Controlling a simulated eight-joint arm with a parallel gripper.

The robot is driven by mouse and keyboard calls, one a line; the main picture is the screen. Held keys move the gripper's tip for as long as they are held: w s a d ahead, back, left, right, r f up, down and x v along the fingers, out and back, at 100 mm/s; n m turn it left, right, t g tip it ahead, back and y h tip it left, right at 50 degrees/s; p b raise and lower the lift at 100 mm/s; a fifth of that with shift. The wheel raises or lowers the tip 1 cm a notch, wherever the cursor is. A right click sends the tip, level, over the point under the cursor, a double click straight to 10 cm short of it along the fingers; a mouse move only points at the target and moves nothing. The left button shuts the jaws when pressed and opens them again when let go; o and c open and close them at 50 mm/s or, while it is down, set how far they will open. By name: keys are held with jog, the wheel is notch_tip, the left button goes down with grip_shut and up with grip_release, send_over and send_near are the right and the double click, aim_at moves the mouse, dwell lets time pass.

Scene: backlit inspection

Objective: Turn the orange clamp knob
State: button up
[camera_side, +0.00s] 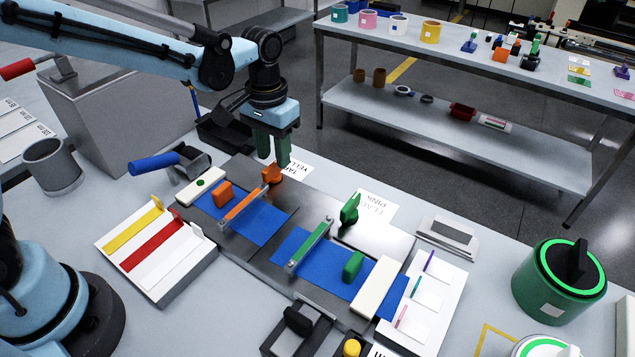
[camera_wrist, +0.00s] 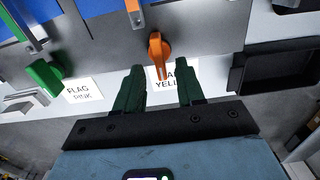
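The orange clamp knob (camera_side: 271,174) stands at the back edge of the dark metal plate, beside the orange clamp bar (camera_side: 243,205). In the wrist view the knob (camera_wrist: 157,48) is upright in the picture, its narrow lower end pointing toward my gripper. My gripper (camera_side: 273,160) points down just above and behind the knob. In the wrist view its two dark green fingers (camera_wrist: 160,70) are apart, with the knob's narrow end between or just beyond the tips. I cannot tell whether they touch it. A partly hidden label reading "YELL" (camera_wrist: 168,82) lies behind the knob.
A green knob (camera_side: 350,207) with a "FLAG PINK" label (camera_wrist: 83,90) stands along the same edge. A black tray (camera_wrist: 275,68) lies close to my gripper's side. A blue-handled tool (camera_side: 155,162) and a tray of coloured strips (camera_side: 155,250) are at the left.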

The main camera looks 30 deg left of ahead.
aim_at(273, 170)
jog(key=shift+f, duration=1.3)
grip_shut()
